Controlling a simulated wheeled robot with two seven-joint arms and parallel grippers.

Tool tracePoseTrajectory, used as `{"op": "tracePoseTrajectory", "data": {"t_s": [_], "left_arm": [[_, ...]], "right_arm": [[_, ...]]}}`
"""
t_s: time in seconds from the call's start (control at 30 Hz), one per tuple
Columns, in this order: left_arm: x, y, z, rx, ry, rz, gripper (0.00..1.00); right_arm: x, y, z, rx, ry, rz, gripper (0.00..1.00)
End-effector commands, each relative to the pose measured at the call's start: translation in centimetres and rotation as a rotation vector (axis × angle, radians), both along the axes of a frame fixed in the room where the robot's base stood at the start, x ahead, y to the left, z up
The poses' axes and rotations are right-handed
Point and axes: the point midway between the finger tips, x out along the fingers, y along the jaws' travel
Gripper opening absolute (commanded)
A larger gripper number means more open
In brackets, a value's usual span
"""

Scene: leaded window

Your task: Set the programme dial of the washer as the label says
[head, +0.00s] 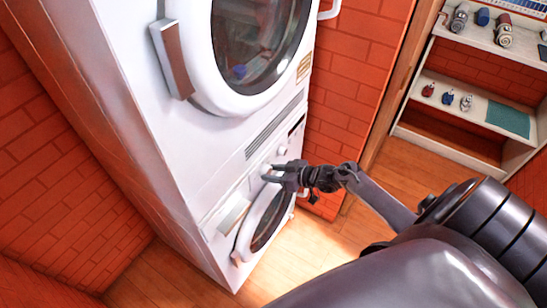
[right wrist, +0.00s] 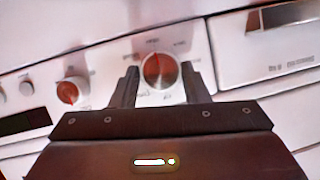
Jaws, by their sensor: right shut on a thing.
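The washer (head: 222,243) is the lower of two stacked white machines in the head view. Its programme dial (right wrist: 158,70) is round, with a silver face reflecting orange-red, on the white panel in the right wrist view. My right gripper (right wrist: 160,85) is shut on the dial, one dark finger on each side. In the head view the right gripper (head: 270,172) is at the panel, above the round door, and mostly hides the dial. A small yellowish label (head: 304,67) is on the upper machine; its text is too small to read. My left gripper is not in view.
The detergent drawer (right wrist: 268,45) is beside the dial. A smaller knob (right wrist: 70,91) and a dark display (right wrist: 25,122) are on its other side. The washer's round door (head: 268,218) is below the gripper. Shelves (head: 470,110) with small items stand at right; wooden floor lies between.

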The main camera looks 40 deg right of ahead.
Motion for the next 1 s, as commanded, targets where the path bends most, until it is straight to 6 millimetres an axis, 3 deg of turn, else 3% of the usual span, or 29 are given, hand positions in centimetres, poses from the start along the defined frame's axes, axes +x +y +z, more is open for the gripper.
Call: {"op": "tracePoseTrajectory", "data": {"t_s": [0.57, 0.6, 0.73, 1.0], "left_arm": [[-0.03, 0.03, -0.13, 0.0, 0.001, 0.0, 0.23], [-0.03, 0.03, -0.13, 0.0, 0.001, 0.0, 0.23], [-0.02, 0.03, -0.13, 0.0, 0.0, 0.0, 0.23], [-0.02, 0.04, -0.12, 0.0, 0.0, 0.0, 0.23]], "right_arm": [[0.0, 0.03, -0.04, 0.028, 0.011, 0.001, 0.19], [0.0, 0.03, -0.04, 0.028, 0.011, 0.001, 0.47], [0.0, 0.03, -0.04, 0.028, 0.011, 0.001, 0.63], [-0.05, -0.01, -0.01, 0.027, 0.011, 0.0, 0.63]]}}
